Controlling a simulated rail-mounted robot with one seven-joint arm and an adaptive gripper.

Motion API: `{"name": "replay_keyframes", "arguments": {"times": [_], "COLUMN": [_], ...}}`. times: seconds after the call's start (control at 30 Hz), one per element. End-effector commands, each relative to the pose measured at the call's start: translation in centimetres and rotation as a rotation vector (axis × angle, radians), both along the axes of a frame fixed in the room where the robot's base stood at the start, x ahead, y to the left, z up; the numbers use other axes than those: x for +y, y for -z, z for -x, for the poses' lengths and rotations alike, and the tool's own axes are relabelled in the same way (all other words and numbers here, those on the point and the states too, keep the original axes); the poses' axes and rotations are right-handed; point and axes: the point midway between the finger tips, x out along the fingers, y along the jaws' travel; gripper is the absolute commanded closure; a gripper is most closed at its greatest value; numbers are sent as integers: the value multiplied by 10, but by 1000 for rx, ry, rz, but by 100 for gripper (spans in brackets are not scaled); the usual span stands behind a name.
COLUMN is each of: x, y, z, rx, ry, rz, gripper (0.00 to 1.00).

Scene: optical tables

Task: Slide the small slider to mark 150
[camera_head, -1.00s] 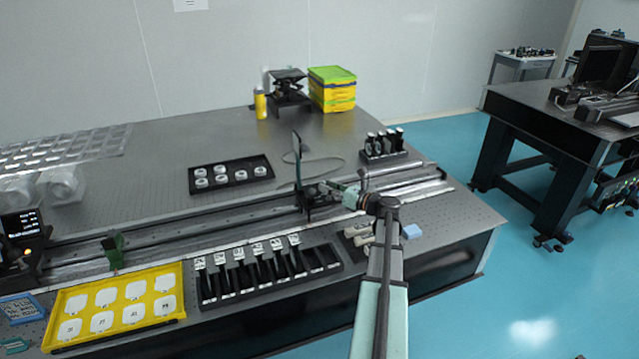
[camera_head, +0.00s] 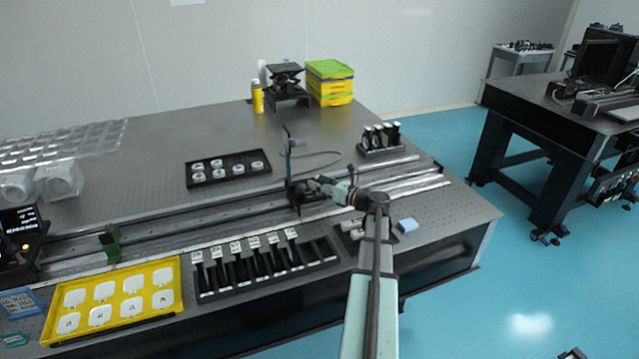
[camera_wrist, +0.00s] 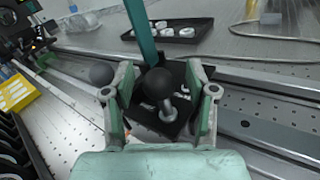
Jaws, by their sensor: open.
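A black slider (camera_head: 298,196) with a tall upright plate (camera_head: 288,150) sits on the long rail (camera_head: 200,220), right of the middle. In the wrist view the slider (camera_wrist: 180,125) carries a black ball knob (camera_wrist: 158,82) and a metal screw. My gripper (camera_head: 318,185) is at the slider's right side. In the wrist view its open fingers (camera_wrist: 158,90) stand on either side of the knob; I cannot tell whether they touch it. A smaller green piece (camera_head: 111,244) stands on the rail far to the left. The scale marks are too small to read.
In front of the rail stand a black slotted rack (camera_head: 262,285) and a yellow tray (camera_head: 178,300) of white pieces. Behind it are a black tray (camera_head: 228,181) of white rings and a black holder (camera_head: 381,153).

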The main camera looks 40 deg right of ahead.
Motion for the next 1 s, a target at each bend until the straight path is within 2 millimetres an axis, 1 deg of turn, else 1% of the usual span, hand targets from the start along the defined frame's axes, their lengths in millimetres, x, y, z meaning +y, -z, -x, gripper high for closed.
{"name": "replay_keyframes", "arguments": {"times": [0.17,0.27,0.5,0.7,0.83,1.0], "x": [-1,-3,-11,-17,-19,-20], "y": [0,0,0,0,0,0], "z": [10,23,69,101,113,119], "rx": [0,1,0,0,0,0], "ry": [0,3,4,3,1,1], "rz": [0,0,0,0,0,0], "gripper": [43,43,43,43,43,43]}}
